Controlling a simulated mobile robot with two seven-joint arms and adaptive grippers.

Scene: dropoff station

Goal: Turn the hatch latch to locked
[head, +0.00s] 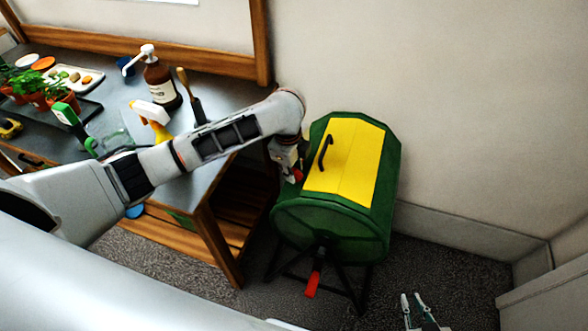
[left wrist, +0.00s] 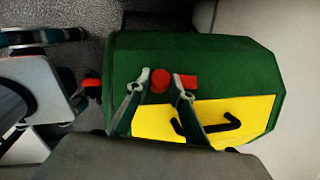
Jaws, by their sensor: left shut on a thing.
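The green drum (head: 330,235) has a yellow hatch (head: 345,165) on top with a black handle (head: 326,152). The red hatch latch (head: 298,175) is on the drum beside the hatch's left edge, mostly hidden by my left gripper (head: 290,170). In the left wrist view the latch's round red part (left wrist: 160,80) lies between the two fingertips. A red bar (left wrist: 188,81) shows by the right fingertip, lying roughly along the hatch's edge. My left gripper is shut on the latch. My right gripper (head: 417,302) is open and empty at the bottom, apart from the drum.
A red crank grip (head: 313,285) hangs at the drum's front end. A grey-topped bench (head: 215,165) stands close on the left, with a brown pump bottle (head: 160,80), a spray bottle (head: 150,115) and potted plants (head: 30,85). The wall is behind. Floor right of the drum is clear.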

